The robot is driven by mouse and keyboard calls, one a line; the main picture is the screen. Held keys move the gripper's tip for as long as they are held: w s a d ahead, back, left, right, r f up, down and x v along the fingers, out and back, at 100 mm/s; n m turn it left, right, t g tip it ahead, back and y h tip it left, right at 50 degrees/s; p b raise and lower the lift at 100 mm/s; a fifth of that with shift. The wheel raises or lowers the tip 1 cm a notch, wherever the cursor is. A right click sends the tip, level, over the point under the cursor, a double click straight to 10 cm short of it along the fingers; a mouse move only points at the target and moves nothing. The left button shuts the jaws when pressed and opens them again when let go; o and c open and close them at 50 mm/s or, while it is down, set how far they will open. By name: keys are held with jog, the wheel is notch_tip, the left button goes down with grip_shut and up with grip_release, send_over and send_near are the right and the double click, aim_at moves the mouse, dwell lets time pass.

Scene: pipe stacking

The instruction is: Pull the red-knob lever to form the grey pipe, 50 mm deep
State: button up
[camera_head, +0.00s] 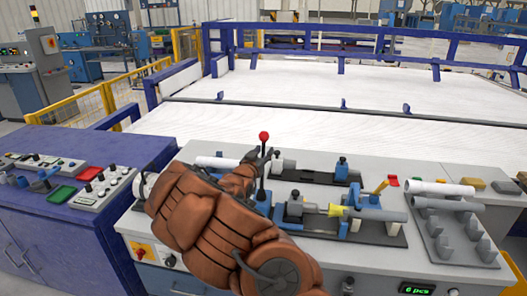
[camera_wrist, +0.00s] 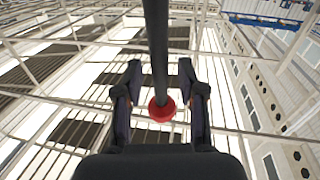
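The red knob (camera_head: 263,135) tops a dark upright lever (camera_head: 261,182) on the grey bench. My gripper (camera_head: 262,160) is at the lever, just below the knob in the head view. In the wrist view, the red knob (camera_wrist: 162,109) and dark lever rod (camera_wrist: 156,45) lie between my two fingers (camera_wrist: 160,92). A gap shows on each side, so the gripper is open around the lever. A grey pipe (camera_head: 378,213) lies in the fixture right of the lever, with a yellow piece (camera_head: 338,210) at its left end. My arm hides part of the bench left of the lever.
A grey rack (camera_head: 456,240) at the right holds light pipes (camera_head: 440,187). A blue cabinet with a control panel (camera_head: 88,195) stands at the left. A small display (camera_head: 417,289) is on the bench front. A blue-railed white area lies behind.

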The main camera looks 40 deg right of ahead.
dwell(0.3)
grip_shut()
dwell(0.6)
